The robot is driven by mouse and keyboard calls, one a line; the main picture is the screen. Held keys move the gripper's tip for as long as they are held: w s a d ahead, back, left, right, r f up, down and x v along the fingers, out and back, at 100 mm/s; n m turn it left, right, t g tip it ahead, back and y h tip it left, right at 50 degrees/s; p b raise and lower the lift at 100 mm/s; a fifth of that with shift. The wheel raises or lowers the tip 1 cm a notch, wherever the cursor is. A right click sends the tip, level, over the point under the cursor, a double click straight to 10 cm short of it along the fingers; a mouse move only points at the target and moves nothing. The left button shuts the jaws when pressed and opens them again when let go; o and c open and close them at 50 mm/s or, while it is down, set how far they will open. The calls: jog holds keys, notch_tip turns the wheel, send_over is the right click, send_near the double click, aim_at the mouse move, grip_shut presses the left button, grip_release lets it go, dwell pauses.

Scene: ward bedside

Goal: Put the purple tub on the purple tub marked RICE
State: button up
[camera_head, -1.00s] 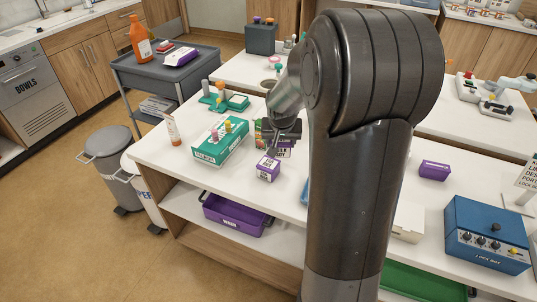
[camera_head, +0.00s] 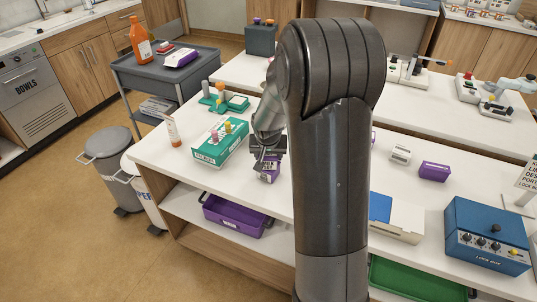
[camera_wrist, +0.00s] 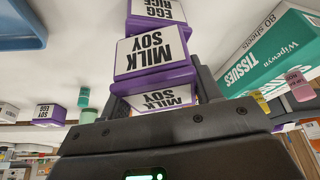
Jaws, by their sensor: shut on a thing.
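The purple tub labelled MILK SOY (camera_wrist: 150,55) is between my gripper's fingers. My gripper (camera_head: 267,150) is shut on it. The purple tub marked RICE (camera_head: 267,178) stands on the white table in the head view. In the wrist view, its label reading EGG RICE (camera_wrist: 158,9) shows at the top edge, directly beyond the held tub. The held tub is over the RICE tub and very close to it; I cannot tell whether they touch. In the head view my gripper hides most of the held tub.
A green tissue box (camera_head: 220,142) stands close to the left of the tubs. A cream tube (camera_head: 173,131) stands further left. Another purple tub (camera_head: 434,171), a white tub (camera_head: 400,154) and a blue lock box (camera_head: 487,235) are to the right. My arm hides the middle of the table.

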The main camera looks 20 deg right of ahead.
jog(key=o, duration=1.1)
jog(key=shift+r, duration=0.4)
jog(key=s+a+r+n, duration=0.1)
jog(key=s+a+r, duration=0.2)
jog(key=s+r, duration=0.55)
jog(key=s+a+r+n, duration=0.1)
jog(key=s+a+r, duration=0.2)
jog(key=s+r, duration=0.55)
jog(key=s+a+r+n+t+y, duration=0.1)
jog(key=s+a+r+n, duration=0.1)
jog(key=s, duration=1)
jog(key=shift+s+a+r+n+y, duration=0.35)
jog(key=shift+a+r, duration=0.2)
jog(key=shift+a, duration=0.55)
